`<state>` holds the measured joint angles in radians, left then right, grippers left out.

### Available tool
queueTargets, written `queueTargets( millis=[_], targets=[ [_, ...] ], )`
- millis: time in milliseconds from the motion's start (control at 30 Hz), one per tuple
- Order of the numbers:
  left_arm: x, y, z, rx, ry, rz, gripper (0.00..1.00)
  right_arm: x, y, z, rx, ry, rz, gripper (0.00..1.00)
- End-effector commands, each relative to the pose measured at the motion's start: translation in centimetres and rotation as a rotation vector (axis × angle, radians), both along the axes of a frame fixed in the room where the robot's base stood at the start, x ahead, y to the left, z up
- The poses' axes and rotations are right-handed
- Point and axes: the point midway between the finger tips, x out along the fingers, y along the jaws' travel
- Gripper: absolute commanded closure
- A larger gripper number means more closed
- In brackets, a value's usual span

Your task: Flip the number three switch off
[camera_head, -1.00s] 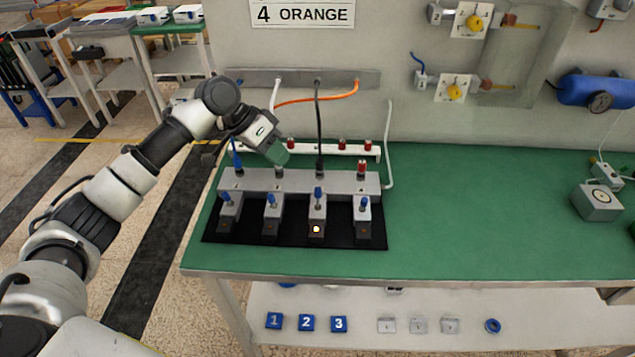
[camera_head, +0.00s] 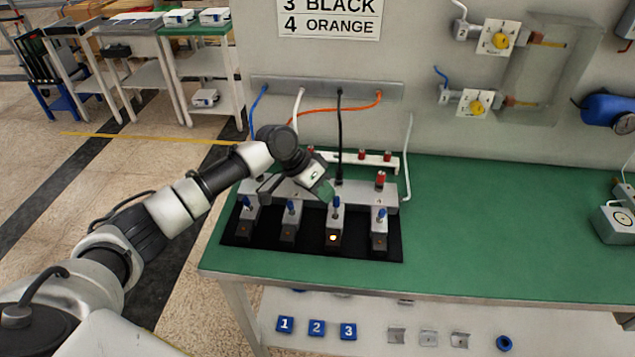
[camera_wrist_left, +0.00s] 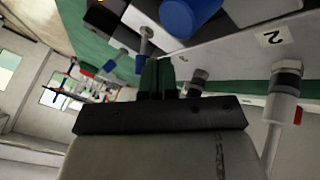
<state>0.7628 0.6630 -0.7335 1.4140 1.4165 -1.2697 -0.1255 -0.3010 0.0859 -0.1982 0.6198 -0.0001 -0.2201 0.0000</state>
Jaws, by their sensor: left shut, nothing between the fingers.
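A row of grey switch boxes with blue-tipped levers stands on a black mat (camera_head: 230,236). The third switch from the left (camera_head: 336,202), in line with the black cable (camera_head: 340,130), has its lever upright and a lit lamp (camera_head: 333,238) below it. The other lamps look unlit. My left gripper (camera_head: 325,190) is shut and empty, its green fingertips just left of and behind that lever; contact cannot be told. The wrist view shows the shut green fingers (camera_wrist_left: 157,78), a large blue lever tip (camera_wrist_left: 185,15) close by, and a "2" label (camera_wrist_left: 270,38).
The neighbouring second lever (camera_head: 290,207) and fourth lever (camera_head: 381,214) stand close by. A grey connector bar (camera_head: 391,191) with cables runs behind the switches. A wall sign (camera_head: 330,20) reads 3 BLACK, 4 ORANGE. The green tabletop (camera_head: 500,220) to the right is mostly clear.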

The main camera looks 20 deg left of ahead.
Motion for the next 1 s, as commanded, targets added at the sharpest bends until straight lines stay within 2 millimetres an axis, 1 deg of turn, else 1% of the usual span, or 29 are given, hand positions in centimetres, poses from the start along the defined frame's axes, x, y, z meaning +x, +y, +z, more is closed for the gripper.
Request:
queueTargets(
  millis=[400, 1000],
  targets=[
    [-0.1, 0.0, 0.0, 0.002, -0.007, 0.0, 1.0, 0.0, 1.0, 0.1, 0.013, 0.0, -0.003, 0.57],
    [-0.5, -0.2, 0.3, 0.03, -0.106, -0.001, 1.0, 0.1, 0.4, 1.0, 0.005, -0.001, 0.001, 0.57]
  ],
)
